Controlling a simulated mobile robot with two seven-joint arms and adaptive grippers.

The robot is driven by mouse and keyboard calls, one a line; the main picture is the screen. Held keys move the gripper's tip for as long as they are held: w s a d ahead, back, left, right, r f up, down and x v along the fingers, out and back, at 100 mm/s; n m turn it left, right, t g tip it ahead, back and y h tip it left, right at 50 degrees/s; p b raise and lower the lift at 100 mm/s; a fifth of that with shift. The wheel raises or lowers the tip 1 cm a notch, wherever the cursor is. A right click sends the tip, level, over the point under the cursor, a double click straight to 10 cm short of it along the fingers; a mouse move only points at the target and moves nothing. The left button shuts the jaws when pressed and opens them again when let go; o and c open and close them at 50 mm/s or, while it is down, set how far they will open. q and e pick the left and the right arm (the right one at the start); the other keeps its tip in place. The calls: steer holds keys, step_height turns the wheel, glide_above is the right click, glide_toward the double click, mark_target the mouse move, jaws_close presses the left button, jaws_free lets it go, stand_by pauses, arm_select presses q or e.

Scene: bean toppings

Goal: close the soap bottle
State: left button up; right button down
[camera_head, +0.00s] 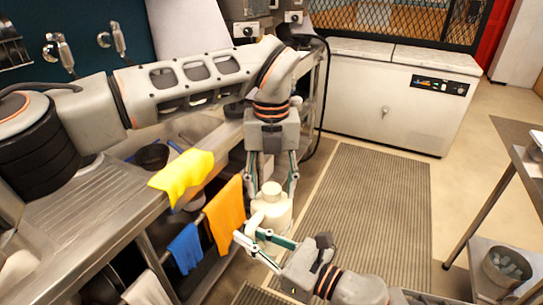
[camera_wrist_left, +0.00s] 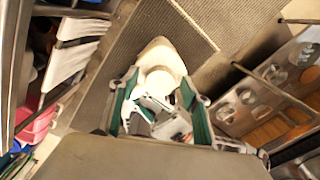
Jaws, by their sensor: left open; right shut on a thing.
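The cream soap bottle (camera_head: 275,211) is held upright in the air in front of the sink counter, with its round cap (camera_head: 270,190) on top. In the left wrist view the pale bottle (camera_wrist_left: 159,52) shows between the fingers. My left gripper (camera_head: 271,184) points down from above and is open, with its fingers on either side of the bottle's top. My right gripper (camera_head: 264,238) comes from below and is shut on the bottle's body. Whether the cap is seated or loose cannot be told. The bottle's lower part is partly hidden by the right gripper.
The steel sink counter (camera_head: 82,210) is at left, with a yellow cloth (camera_head: 183,175) at its edge. Orange (camera_head: 227,213) and blue (camera_head: 185,248) cloths hang below. A striped floor mat (camera_head: 375,205) lies to the right. A steel shelf (camera_head: 495,262) stands at far right.

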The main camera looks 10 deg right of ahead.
arm_select(q)
steer(key=n, duration=0.7)
steer(key=shift+r+n, duration=0.3)
steer(key=shift+n, duration=0.3)
step_height(320, 180, up, 8)
steer(key=shift+w+f, duration=0.1)
steer(key=shift+f+m, duration=0.45)
steer(key=shift+m, duration=0.35)
step_height(320, 180, down, 3)
steer(key=m, duration=0.5)
steer(key=shift+r, duration=0.1)
step_height(320, 180, down, 5)
steer(key=shift+r, duration=0.2)
steer(key=n, duration=0.6)
step_height(320, 180, up, 7)
steer(key=shift+r, duration=0.4)
step_height(320, 180, down, 8)
steer(key=shift+f+m, duration=0.1)
steer(key=shift+m, duration=0.9)
steer(key=shift+r+n, duration=0.2)
steer(key=shift+n, duration=0.4)
steer(key=n, duration=0.5)
steer(key=shift+n, duration=0.3)
step_height(320, 180, up, 8)
steer(key=shift+r, duration=0.1)
